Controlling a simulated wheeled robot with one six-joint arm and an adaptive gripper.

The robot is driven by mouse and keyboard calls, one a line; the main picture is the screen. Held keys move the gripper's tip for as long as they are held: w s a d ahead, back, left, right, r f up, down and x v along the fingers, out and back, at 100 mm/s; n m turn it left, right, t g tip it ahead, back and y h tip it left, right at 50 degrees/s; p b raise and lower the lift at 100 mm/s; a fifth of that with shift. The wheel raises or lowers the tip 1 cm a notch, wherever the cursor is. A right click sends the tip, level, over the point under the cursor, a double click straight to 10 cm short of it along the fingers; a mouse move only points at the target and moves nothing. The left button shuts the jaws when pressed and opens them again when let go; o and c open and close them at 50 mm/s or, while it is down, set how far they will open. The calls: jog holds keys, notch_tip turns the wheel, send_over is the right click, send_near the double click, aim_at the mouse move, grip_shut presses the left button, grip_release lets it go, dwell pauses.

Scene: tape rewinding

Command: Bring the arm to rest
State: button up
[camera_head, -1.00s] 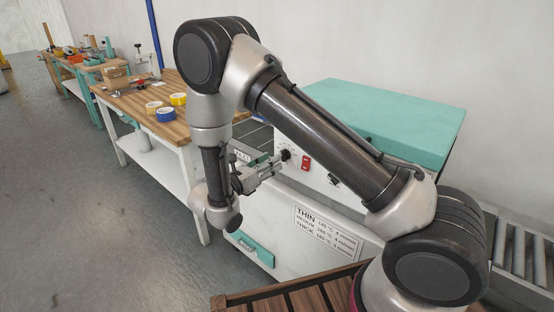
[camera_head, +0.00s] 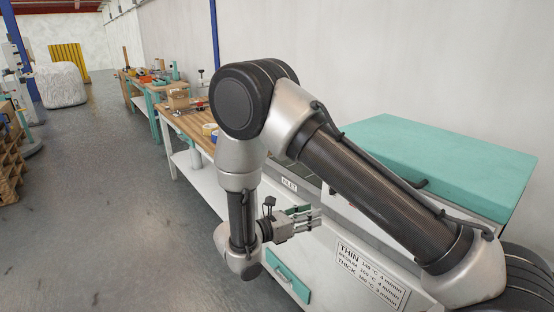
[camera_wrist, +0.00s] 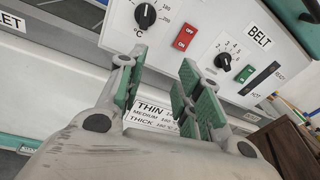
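My gripper (camera_head: 312,216) hangs low in the head view, beside the front of a white machine with a teal lid (camera_head: 440,165). My arm is bent, with its elbow high above the gripper. In the wrist view my gripper (camera_wrist: 162,95) has its green-padded fingers spread apart, with nothing between them. The machine's control panel (camera_wrist: 205,45), with black knobs and a red switch, shows beyond the fingertips. A THIN/MEDIUM/THICK sign (camera_wrist: 150,118) shows behind the gap between the fingers.
A wooden-topped workbench (camera_head: 176,119) with tape rolls (camera_head: 209,129) stands behind my arm. Another bench (camera_head: 132,82) stands farther back. Pallets (camera_head: 10,165) stand at the far left. Open grey floor (camera_head: 105,200) lies left of my arm.

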jog(key=s+d+r+m+g+y, duration=0.3)
jog(key=s+d+r+m+y, duration=1.2)
jog(key=s+d+r+m, duration=0.7)
notch_tip(320, 180, up, 4)
jog(key=s+m, duration=0.1)
jog(key=m, duration=0.2)
jog(key=shift+d+m, duration=0.35)
jog(key=shift+m, duration=0.05)
